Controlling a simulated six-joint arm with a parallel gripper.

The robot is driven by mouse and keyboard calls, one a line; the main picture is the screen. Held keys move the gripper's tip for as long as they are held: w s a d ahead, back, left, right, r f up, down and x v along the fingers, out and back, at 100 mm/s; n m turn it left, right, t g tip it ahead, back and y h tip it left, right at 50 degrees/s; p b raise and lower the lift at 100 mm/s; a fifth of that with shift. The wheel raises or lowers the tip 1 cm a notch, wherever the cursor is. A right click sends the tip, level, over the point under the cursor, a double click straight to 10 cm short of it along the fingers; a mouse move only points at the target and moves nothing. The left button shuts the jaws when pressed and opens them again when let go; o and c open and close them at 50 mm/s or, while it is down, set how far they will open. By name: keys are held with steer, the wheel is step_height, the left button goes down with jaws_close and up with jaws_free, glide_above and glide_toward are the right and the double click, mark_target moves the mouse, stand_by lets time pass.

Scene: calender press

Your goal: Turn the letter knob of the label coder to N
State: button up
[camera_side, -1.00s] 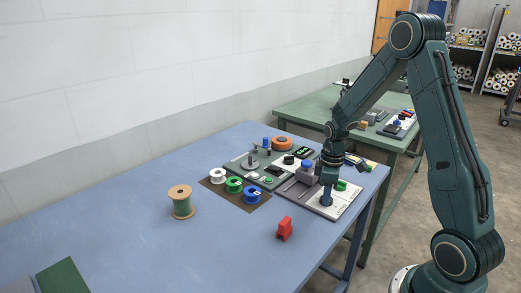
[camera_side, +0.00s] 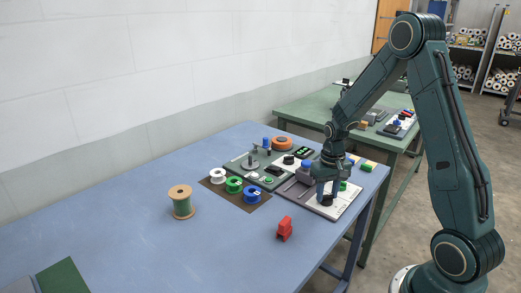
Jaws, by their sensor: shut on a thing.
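The label coder is a pale plate (camera_side: 346,203) near the right edge of the blue table. Its dark letter knob (camera_side: 326,200) stands on the plate's front part. My gripper (camera_side: 327,194) points straight down over the knob and is shut on it, with a finger on either side. The fingers hide part of the knob. The letters around it and the knob's pointer are too small to read.
A grey block with a blue top (camera_side: 307,168) and a green part (camera_side: 343,186) stand close to my gripper. A red piece (camera_side: 284,229), a wooden spool (camera_side: 181,201) and several coloured reels stand to the left. The blue table's (camera_side: 150,255) front is mostly clear.

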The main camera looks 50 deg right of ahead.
mark_target(327, 195)
steer(key=m, duration=0.5)
steer(key=shift+m, duration=2.6)
steer(key=o, duration=1)
steer(key=shift+r, duration=0.1)
step_height(327, 195, up, 14)
steer(key=shift+f, duration=0.2)
